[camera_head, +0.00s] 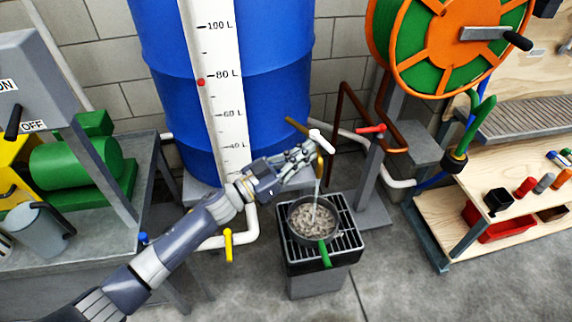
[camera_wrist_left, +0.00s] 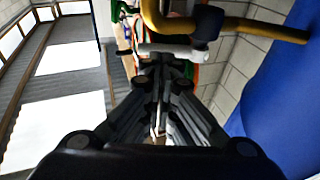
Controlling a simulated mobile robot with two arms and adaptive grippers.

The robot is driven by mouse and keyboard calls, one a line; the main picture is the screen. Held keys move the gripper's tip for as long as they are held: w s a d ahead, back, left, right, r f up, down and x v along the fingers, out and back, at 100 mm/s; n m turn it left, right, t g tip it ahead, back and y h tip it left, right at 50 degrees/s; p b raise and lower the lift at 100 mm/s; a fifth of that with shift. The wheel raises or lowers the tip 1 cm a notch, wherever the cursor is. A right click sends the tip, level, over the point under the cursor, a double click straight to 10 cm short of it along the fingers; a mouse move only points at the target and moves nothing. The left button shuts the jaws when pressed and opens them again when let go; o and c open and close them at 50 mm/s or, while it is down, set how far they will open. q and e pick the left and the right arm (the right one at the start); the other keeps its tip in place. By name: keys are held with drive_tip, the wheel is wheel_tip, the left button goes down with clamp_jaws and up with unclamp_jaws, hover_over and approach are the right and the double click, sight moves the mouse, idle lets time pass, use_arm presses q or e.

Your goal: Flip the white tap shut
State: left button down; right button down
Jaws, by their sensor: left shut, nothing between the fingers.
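The white tap handle (camera_head: 319,136) sits on a brass tap (camera_head: 319,165) in front of the blue barrel. A thin stream of water (camera_head: 316,190) falls from the spout into a dark pan (camera_head: 291,222) with a green handle. My left gripper (camera_head: 312,149) is shut and empty, with its fingertips right at the white handle. In the left wrist view, the white handle (camera_wrist_left: 168,49) lies crosswise just beyond the fingertips (camera_wrist_left: 165,66). I cannot tell whether they touch it. My right gripper is not in view.
The pan stands on a black grate (camera_head: 345,235). A red-handled tap (camera_head: 370,129) is to the right and a yellow-handled one (camera_head: 228,245) below the blue barrel (camera_head: 270,60). A brown pipe (camera_wrist_left: 280,32) runs to the barrel. A wooden bench (camera_head: 530,175) is at right.

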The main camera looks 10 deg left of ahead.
use_arm(q)
drive_tip(key=shift+x, duration=1.2)
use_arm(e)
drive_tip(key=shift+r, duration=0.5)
use_arm(q)
drive_tip(key=shift+d+p, duration=0.4)
drive_tip(key=shift+p, duration=0.1)
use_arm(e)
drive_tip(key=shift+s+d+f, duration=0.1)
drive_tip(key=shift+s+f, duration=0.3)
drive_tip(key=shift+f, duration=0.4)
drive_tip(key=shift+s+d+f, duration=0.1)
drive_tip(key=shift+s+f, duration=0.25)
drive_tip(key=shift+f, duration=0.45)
